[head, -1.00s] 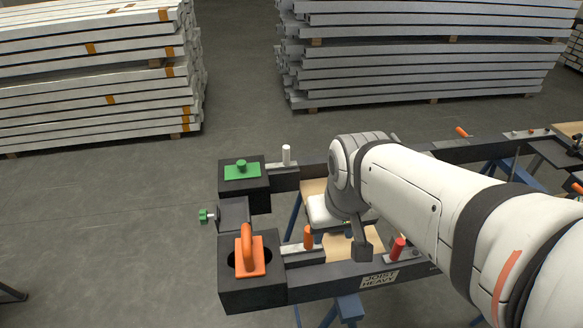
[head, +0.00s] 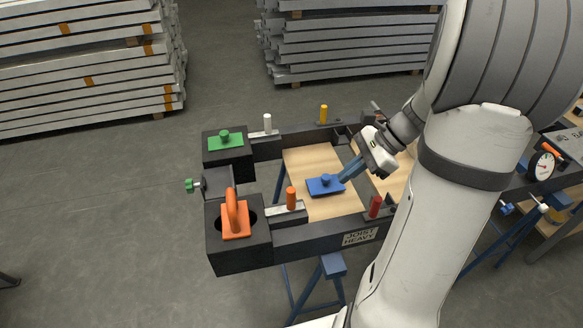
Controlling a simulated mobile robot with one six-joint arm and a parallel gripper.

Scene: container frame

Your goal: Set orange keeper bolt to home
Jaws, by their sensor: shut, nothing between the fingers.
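The orange keeper bolt, seen as an upright orange knob (head: 291,198), stands on a grey metal strip on the near rail of the dark frame, right of the near corner block. My gripper (head: 372,160) is above the wooden boards inside the frame, to the right of and beyond the orange knob. It is shut, empty and clear of the knob. Its fingertips are hard to make out. A short blue bar (head: 352,168) shows beside it, and I cannot tell what it belongs to.
An orange handle (head: 236,218) sits on the near block, and a green plate (head: 225,141) on the far block. A blue knobbed plate (head: 325,185) lies on the board. White (head: 267,124), yellow (head: 323,114) and red (head: 375,207) knobs stand along the rails.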

